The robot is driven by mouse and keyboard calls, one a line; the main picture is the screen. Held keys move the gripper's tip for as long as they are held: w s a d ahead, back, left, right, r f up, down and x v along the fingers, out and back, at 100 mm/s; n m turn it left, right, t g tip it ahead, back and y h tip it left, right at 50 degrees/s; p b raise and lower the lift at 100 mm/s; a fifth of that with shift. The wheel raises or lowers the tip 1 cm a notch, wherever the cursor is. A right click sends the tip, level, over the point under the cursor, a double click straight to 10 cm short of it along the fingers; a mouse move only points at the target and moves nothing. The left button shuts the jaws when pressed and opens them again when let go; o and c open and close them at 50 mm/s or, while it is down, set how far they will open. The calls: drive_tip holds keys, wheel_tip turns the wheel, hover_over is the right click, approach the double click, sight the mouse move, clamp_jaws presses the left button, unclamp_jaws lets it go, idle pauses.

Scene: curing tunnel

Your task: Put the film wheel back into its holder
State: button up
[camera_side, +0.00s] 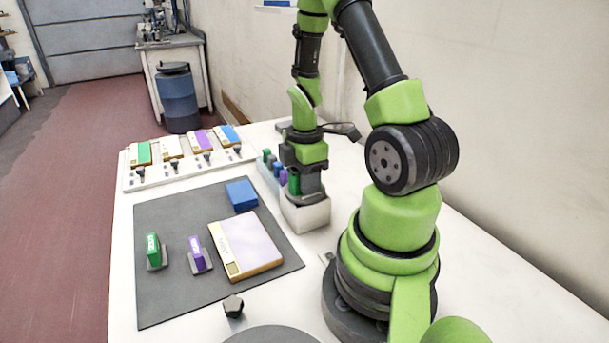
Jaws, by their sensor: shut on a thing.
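My gripper (306,186) points down at the back right of the white table, just above a white block-like holder (306,214). It is shut on a dark, round-edged piece (307,199), which looks like the film wheel. The piece is at the holder's top, but I cannot tell whether it is seated in it or just above it. The fingers and wrist hide most of the piece and the holder's opening. A green part (293,184) shows beside the fingers; I cannot tell what it belongs to.
A rack (267,172) of small coloured pieces stands left of the holder. A dark mat (165,284) carries a lilac-topped panel (247,244), a blue block (241,195), and green (153,250) and purple (196,252) stamp-like pieces. A white tray (185,178) of coloured cards lies behind. A black knob (233,306) stands in front.

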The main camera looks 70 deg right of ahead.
drive_tip(key=o, duration=1.5)
drive_tip(key=shift+r, duration=3.55)
